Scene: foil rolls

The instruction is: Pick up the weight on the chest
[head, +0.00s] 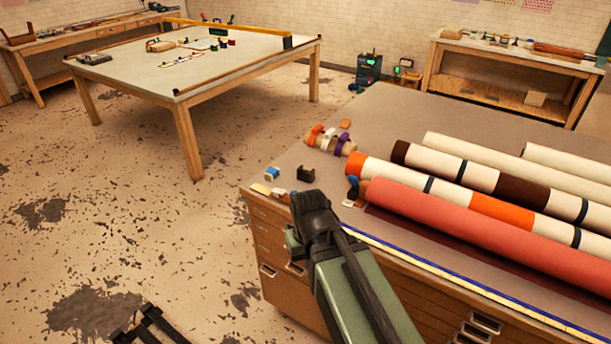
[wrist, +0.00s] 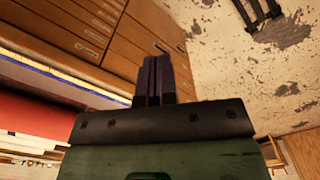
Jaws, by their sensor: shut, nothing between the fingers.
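The chest (head: 286,226) is a brown wooden drawer unit with a grey-brown top, at the right of the head view. Its drawers (wrist: 115,35) also show in the wrist view. A small black block (head: 305,173), which looks like the weight, sits near the left end of the top; its exact kind is hard to tell. My gripper (head: 312,210) is in front of the chest's left corner, below the block in the picture and apart from it. In the wrist view its dark fingers (wrist: 155,78) are together and empty, against the drawer fronts. The block is not seen there.
A small blue item (head: 271,173) and pale pieces (head: 265,190) lie left of the block. Tape rolls (head: 328,139) stand behind. Long rolls, including a red one (head: 470,225), cover the right of the top. A worktable (head: 240,65) stands at back left; the floor between is open.

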